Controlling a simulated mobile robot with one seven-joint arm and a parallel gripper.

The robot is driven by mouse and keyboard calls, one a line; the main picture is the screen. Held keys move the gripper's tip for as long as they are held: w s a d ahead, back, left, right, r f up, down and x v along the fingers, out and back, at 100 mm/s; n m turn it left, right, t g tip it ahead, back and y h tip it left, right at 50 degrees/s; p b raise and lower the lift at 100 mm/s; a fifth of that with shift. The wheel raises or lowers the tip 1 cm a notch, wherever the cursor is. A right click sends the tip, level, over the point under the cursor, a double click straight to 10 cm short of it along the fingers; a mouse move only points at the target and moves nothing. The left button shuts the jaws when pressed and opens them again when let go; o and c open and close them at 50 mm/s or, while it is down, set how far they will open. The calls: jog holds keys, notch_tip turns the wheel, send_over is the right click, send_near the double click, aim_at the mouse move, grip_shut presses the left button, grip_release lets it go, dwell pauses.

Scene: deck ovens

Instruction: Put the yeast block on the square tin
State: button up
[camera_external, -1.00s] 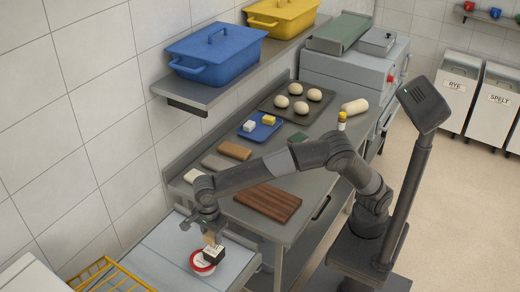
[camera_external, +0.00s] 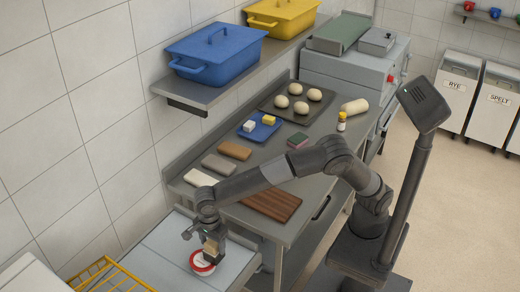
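My gripper (camera_external: 213,238) points down over the grey counter at the lower left. A small tan block (camera_external: 211,247), which looks like the yeast block, is right at its fingertips. A small dark box, apparently the square tin, is directly below and mostly hidden by the block and gripper. I cannot tell whether block and tin touch. The fingers are too small and dark to show whether they grip the block.
A red-and-white round tub (camera_external: 202,262) is close beside the gripper. A yellow wire basket (camera_external: 110,275) stands at the lower left. Behind are a wooden board (camera_external: 270,204), a blue tray (camera_external: 271,132) with small blocks, and a dough tray (camera_external: 292,117).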

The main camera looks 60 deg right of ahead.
aim_at(212, 242)
notch_tip(212, 242, up, 12)
jog(key=shift+r, duration=0.15)
dwell(0.6)
jog(key=shift+d, duration=0.1)
jog(key=w+d+r+n+t+y, duration=0.1)
jog(key=w+d+r+n, duration=0.15)
jog(key=d, duration=1.25)
jog(key=w+d+r+n+y, duration=0.1)
jog(key=d+r+n, duration=0.3)
jog(key=d, duration=1.1)
jog(key=s+d+f+n+t+h, duration=0.1)
jog(key=s+d+f+n, duration=0.3)
jog(key=s+d, duration=0.5)
jog(key=s+d+f+n+t+h, duration=0.1)
jog(key=s+d+f+n+t, duration=0.2)
jog(key=s+d+n, duration=0.4)
jog(key=s+d+f, duration=0.1)
jog(key=s+d, duration=0.1)
jog(key=d, duration=0.3)
jog(key=shift+s+d+t, duration=0.25)
jog(key=shift+t, duration=0.05)
